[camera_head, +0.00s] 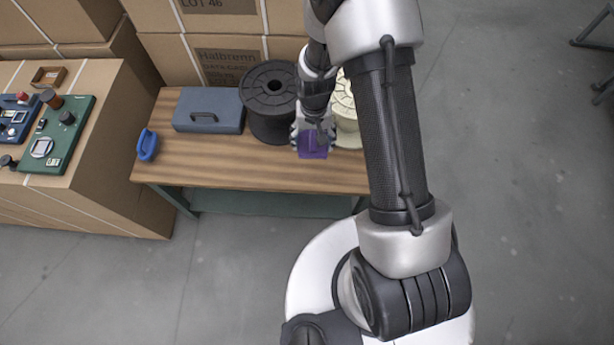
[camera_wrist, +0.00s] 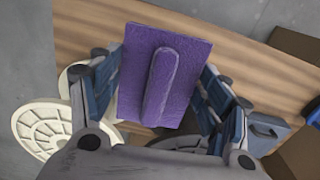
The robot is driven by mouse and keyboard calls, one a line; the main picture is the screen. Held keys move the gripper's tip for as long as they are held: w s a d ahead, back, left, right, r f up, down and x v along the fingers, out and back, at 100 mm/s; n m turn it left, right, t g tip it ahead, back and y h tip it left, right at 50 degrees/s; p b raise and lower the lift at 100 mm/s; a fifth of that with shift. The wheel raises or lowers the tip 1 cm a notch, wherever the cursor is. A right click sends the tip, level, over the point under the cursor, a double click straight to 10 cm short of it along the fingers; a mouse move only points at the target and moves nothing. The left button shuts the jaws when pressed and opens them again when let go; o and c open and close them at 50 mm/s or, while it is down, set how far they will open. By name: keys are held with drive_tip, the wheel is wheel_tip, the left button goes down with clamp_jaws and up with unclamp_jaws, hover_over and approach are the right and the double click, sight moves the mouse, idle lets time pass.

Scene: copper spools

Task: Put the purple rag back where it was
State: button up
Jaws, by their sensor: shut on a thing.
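The purple rag (camera_head: 313,146) is at my gripper (camera_head: 312,138), over the front part of the wooden workbench (camera_head: 225,172) in the head view. In the wrist view the purple rag (camera_wrist: 190,75) is a flat piece with a raised ridge along its middle. My gripper (camera_wrist: 160,95) has its fingers on both sides of it and is shut on it. I cannot tell whether the rag touches the bench top.
A black spool (camera_head: 268,90) and a cream spool (camera_head: 346,112) stand beside my gripper. A grey-blue toolbox (camera_head: 208,108) and a blue object (camera_head: 147,145) are on the bench's left. Cardboard boxes (camera_head: 120,150) stand left and behind. Bare wood lies at the front left.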

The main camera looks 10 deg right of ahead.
sight(311, 179)
drive_tip(key=shift+m, duration=0.3)
drive_tip(key=f+b, duration=0.3)
drive_tip(key=f, duration=0.8)
drive_tip(key=f+b, duration=0.3)
drive_tip(key=f, duration=0.9)
drive_tip(key=shift+s+a+f, duration=0.1)
drive_tip(key=shift+s, duration=0.1)
drive_tip(key=shift+f, duration=0.2)
drive_tip(key=o, duration=1.2)
drive_tip(key=shift+r, duration=0.1)
